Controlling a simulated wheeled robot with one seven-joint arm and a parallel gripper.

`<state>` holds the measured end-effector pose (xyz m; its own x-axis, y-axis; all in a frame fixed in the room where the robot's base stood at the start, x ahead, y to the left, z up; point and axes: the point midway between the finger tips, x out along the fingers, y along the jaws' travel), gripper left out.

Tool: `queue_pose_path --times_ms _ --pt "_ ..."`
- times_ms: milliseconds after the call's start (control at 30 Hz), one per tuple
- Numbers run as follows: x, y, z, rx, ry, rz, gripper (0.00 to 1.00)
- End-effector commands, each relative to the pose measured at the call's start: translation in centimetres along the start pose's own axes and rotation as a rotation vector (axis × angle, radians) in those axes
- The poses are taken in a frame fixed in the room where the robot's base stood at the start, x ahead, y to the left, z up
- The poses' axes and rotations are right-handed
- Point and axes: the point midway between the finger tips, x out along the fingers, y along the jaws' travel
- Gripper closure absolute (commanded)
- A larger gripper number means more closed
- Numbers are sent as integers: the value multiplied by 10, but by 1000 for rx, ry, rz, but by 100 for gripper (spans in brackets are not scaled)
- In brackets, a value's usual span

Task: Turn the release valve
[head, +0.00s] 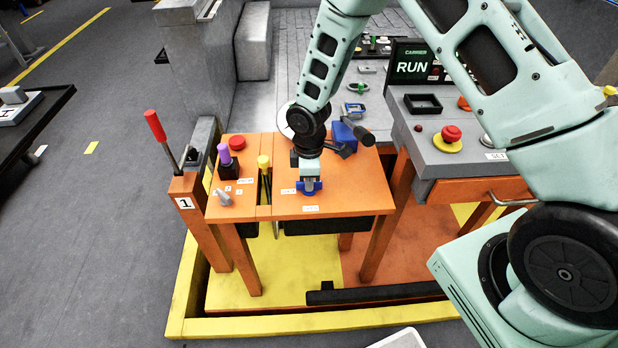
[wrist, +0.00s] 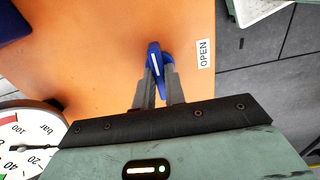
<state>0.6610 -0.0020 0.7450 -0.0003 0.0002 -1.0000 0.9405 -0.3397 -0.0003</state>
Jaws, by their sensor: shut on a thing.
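The release valve has a blue handle with a white line, seen in the wrist view (wrist: 155,52) on the orange table top. My gripper (wrist: 158,82) is shut on this blue handle, with one grey finger on each side. The handle's white line points nearly along the fingers, tilted slightly. An "OPEN" label (wrist: 204,54) is to the right of the handle. In the head view my gripper (head: 310,184) reaches down to the blue handle (head: 311,187) near the front of the orange table (head: 345,196). The handle's base is mostly hidden.
A pressure gauge (wrist: 22,140) is at the lower left of the wrist view. In the head view, a yellow-topped lever (head: 264,163), a purple-topped knob (head: 224,154) and a red-handled lever (head: 155,126) stand left of my gripper. A blue block (head: 343,133) is behind it. A control desk (head: 440,160) is at right.

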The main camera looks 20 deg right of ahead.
Motion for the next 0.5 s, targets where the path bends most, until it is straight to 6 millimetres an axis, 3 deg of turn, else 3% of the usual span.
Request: queue_pose_path --times_ms 500 --pt "0 1 1 -49 -1 1 100"
